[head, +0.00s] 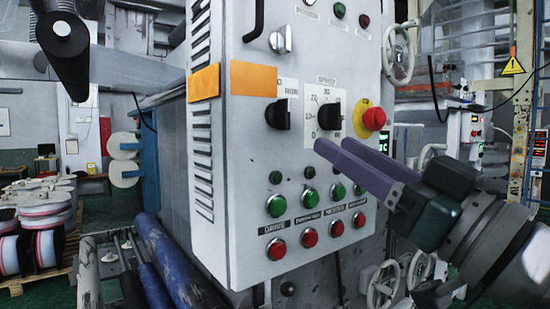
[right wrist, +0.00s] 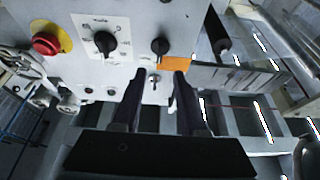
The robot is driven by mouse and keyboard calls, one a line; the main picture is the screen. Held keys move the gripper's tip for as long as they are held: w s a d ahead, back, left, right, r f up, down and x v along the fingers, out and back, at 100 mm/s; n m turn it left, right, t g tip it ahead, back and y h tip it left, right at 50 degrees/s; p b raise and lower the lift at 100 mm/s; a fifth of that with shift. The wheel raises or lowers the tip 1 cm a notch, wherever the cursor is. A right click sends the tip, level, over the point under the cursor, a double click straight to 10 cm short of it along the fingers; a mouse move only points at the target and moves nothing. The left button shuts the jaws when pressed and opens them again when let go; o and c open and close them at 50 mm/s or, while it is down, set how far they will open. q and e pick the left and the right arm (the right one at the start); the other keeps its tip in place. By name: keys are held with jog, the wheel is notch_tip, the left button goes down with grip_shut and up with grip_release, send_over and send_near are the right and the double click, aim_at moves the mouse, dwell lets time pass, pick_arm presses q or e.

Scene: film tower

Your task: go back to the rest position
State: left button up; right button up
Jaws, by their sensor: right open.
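My right gripper (head: 332,146) reaches in from the right in front of the control cabinet (head: 240,135). Its two purple fingers are apart with nothing between them, near the speed dial (head: 329,115) and the red emergency button (head: 374,119). In the right wrist view the open fingers (right wrist: 159,76) point toward the cabinet face, with a small key switch (right wrist: 155,83) showing between them. Whether the fingers touch the panel cannot be told. My left gripper is in neither view.
Green buttons (head: 277,206) and red buttons (head: 276,249) line the cabinet's lower face. A handwheel (head: 399,54) is at its upper right. A dark roller (head: 62,40) juts out at upper left. Blue rollers (head: 165,250) lie below left. Stacked reels (head: 42,215) stand on a pallet at far left.

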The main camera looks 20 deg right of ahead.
jog(key=s+f+m+g+h, duration=0.1)
jog(key=s+f+g+h, duration=0.4)
jog(key=f, duration=0.6)
jog(key=s+f+m+g+h, duration=0.2)
jog(key=s+f+g, duration=0.5)
jog(key=f, duration=0.5)
jog(key=s+f+n+g+p, duration=0.1)
jog(key=s+g, duration=0.2)
jog(key=s, duration=0.3)
jog(key=s+f+g, duration=0.2)
jog(key=s+g, duration=0.1)
jog(key=s, duration=0.4)
notch_tip(320, 180, up, 13)
jog(key=w+p, duration=0.1)
jog(key=p, duration=1.1)
jog(key=shift+t+p, duration=0.3)
jog(key=shift+p, duration=0.1)
jog(key=shift+f, duration=0.15)
